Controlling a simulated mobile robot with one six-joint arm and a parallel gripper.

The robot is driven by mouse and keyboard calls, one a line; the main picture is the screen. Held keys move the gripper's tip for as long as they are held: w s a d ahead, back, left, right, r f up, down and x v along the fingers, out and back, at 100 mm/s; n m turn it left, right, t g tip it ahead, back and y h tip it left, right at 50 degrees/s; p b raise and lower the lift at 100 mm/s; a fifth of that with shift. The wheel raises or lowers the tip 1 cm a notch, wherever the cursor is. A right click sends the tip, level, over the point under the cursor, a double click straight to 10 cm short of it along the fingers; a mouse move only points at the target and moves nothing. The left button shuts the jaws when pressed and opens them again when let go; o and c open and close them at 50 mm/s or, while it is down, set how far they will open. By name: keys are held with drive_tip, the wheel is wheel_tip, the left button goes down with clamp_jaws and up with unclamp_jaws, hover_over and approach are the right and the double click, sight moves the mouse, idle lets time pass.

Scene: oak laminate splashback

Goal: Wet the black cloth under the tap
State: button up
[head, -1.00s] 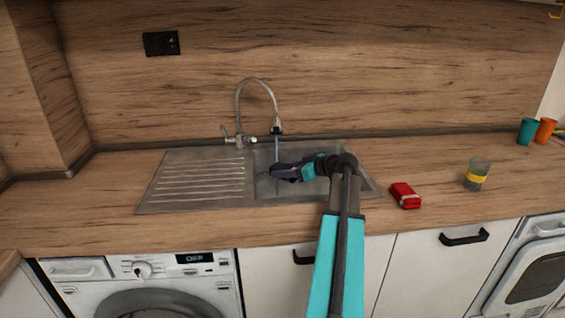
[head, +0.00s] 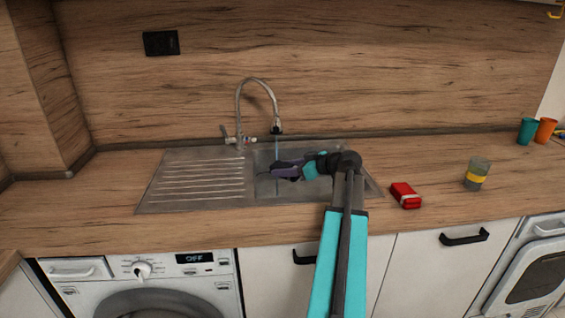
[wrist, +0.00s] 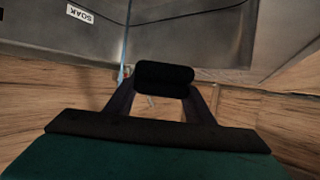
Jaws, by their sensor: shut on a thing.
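The black cloth (wrist: 165,77) is rolled into a dark bundle between my fingertips in the wrist view. My gripper (head: 283,168) is shut on it and low over the sink basin (head: 325,190). The tap (head: 240,115) has a tall curved spout. A thin blue stream of water (head: 277,147) falls from it into the basin. In the wrist view the stream (wrist: 126,45) runs down just left of the cloth's left end. I cannot tell if it touches the cloth. In the head view the cloth is hard to separate from the dark fingers.
A ribbed drainer (head: 197,180) lies left of the basin. Teal (head: 527,131) and orange (head: 545,131) cups are farther right. A "SOAK" label (wrist: 80,14) is in the wrist view.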

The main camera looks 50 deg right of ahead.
sight(278, 167)
drive_tip(key=shift+s+a+r, duration=0.8)
drive_tip(key=shift+s+r, duration=0.2)
drive_tip(key=shift+r, duration=0.1)
